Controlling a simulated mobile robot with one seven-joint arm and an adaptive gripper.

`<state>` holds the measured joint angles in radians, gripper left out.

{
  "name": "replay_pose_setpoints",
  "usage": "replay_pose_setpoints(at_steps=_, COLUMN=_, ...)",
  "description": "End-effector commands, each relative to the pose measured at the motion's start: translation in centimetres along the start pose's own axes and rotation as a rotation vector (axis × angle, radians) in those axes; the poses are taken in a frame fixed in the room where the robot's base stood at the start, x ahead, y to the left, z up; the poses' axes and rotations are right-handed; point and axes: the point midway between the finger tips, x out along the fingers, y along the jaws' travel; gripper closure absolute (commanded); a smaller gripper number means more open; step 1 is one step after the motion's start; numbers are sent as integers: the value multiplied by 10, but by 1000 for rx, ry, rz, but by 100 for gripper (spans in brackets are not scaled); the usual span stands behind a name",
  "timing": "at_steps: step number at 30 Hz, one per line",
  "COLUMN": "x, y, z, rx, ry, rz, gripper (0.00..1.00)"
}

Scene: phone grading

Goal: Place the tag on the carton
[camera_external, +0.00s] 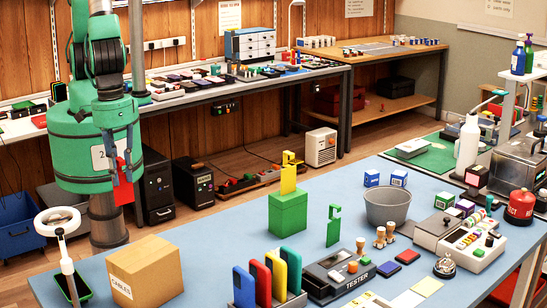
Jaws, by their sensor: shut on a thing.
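My gripper (122,174) hangs at the left, in front of my green body and above the floor beyond the bench edge. It is shut on a flat red piece (123,192), which looks like a tag; the fingers hide part of it. A brown carton marked CABLES (146,272) stands closed at the front left of the blue bench, below and apart from my gripper. A green hook-topped tag (334,226) stands upright at the bench's middle. A yellow tag-like piece (289,174) stands on a green box (287,212).
A ring lamp on a white stand (66,262) rises left of the carton. Coloured phones in a rack (267,280) and a tester (340,274) are to its right. A grey bucket (388,208) stands farther back. The blue bench (215,250) is bare between carton and green box.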

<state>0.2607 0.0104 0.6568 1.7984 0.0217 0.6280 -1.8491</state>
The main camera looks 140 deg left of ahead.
Motion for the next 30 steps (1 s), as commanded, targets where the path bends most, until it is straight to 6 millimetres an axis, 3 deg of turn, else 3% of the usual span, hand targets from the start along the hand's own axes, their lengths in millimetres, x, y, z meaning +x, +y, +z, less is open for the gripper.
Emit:
replay_pose_setpoints(at_steps=5, x=3, y=16, z=4, rx=0, ry=0, rz=-1, gripper=93)
replay_pose_setpoints(at_steps=30, x=21, y=138, z=34, rx=0, ry=0, rz=-1, gripper=93)
